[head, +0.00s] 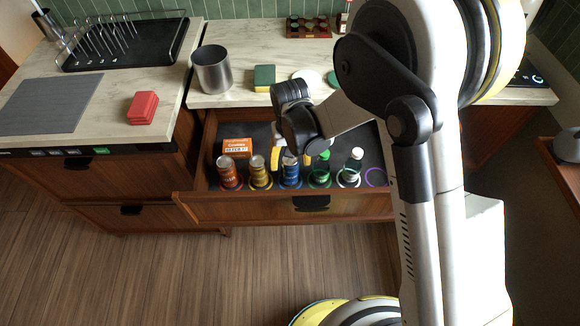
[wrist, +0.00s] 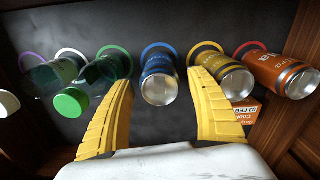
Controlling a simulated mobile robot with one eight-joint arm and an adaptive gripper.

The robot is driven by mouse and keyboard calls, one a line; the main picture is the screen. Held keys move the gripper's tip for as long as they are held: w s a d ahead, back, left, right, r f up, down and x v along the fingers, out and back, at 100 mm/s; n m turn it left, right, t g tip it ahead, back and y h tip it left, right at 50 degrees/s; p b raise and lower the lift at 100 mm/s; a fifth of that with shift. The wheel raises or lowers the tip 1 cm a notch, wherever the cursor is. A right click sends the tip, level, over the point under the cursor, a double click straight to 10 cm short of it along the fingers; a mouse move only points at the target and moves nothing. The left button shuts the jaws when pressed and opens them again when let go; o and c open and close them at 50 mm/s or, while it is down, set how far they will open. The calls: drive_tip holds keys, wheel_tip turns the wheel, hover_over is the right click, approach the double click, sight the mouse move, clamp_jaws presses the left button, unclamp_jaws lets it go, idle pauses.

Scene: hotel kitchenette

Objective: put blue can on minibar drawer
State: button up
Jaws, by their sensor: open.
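The blue can (wrist: 158,72) stands on a blue ring in the open minibar drawer (head: 300,208). In the head view the blue can (head: 290,178) is in the middle of the row, partly covered by my gripper. My gripper (wrist: 161,82) is open, with one yellow finger on each side of the blue can. The can's top shows between the fingertips, with gaps visible on both sides. Contact cannot be made out.
A yellow can (head: 260,175) and an orange can (head: 230,175) stand left of the blue can. A green bottle (head: 320,172) and a clear bottle (head: 352,168) stand right. An orange box (head: 237,147) lies behind. The purple ring (head: 375,177) is empty.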

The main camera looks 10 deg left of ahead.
wheel_tip(320, 180, up, 4)
drive_tip(key=shift+r+p, duration=0.1)
drive_tip(key=shift+p, duration=0.45)
drive_tip(key=d+r+m+t+y, duration=0.1)
drive_tip(key=d+r+m+t, duration=0.15)
drive_tip(key=d+r, duration=1.25)
drive_tip(key=s+d+r+m+t+h, duration=0.1)
drive_tip(key=s+d+r+t, duration=0.3)
drive_tip(key=s+d+r, duration=0.4)
drive_tip(key=s+d+m, duration=0.1)
drive_tip(key=s+d, duration=0.3)
drive_tip(key=d, duration=0.2)
drive_tip(key=shift+d+t, duration=0.2)
drive_tip(key=shift+t, duration=0.15)
drive_tip(key=shift+r, duration=0.1)
